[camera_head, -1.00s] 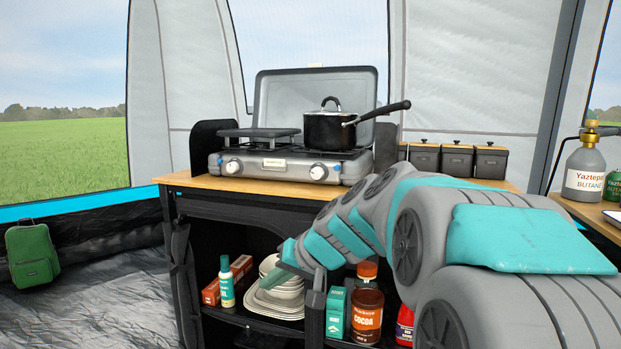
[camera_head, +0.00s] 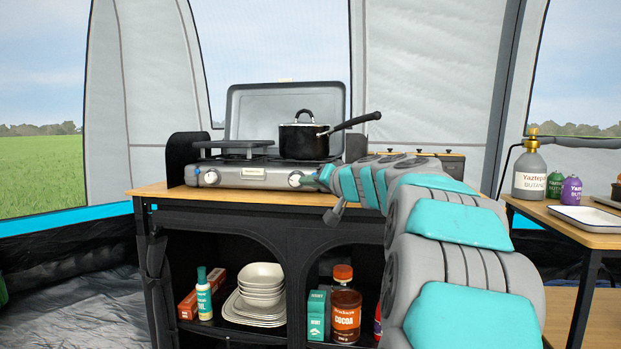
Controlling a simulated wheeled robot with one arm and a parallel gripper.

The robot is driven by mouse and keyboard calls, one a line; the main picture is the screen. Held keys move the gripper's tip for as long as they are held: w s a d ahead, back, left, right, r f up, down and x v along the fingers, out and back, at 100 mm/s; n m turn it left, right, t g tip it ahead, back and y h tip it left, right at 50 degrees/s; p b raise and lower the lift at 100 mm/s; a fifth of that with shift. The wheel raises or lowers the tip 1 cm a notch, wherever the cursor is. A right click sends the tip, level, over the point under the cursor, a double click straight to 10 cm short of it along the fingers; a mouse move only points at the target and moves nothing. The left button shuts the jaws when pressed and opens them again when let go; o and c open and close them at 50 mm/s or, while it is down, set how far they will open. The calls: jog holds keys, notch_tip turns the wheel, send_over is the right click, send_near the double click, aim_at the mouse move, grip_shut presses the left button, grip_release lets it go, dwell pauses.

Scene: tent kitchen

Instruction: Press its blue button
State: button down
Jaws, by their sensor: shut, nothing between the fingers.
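The grey camping stove (camera_head: 250,176) stands on the wooden counter with its lid up. Its front has two white knobs, a left knob (camera_head: 210,177) and a right knob (camera_head: 296,180), with a label between them. I cannot tell whether the tip touches the stove. My wrist and arm hide the stove's front right corner.
A black pan (camera_head: 304,139) sits on the right burner, its handle pointing right. Below are shelves with bowls (camera_head: 263,278) and a cocoa bottle (camera_head: 345,312). A side table on the right holds a butane canister (camera_head: 530,172).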

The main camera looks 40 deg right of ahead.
jog(key=shift+d, duration=0.1)
jog(key=w+d+p, duration=0.3)
jog(key=w+d, duration=0.2)
jog(key=d, duration=0.1)
jog(key=shift+w, duration=0.15)
jog(key=shift+w+d, duration=0.2)
jog(key=shift+d, duration=0.05)
dwell(2.1)
jog(key=shift+w+d, duration=0.3)
jog(key=shift+w+d+p, duration=0.25)
jog(key=shift+d+p, duration=0.1)
dwell(0.7)
jog(key=shift+a, duration=0.1)
jog(key=shift+s+a+b, duration=0.55)
jog(key=shift+a+b, duration=0.05)
jog(key=shift+s, duration=0.1)
dwell(0.3)
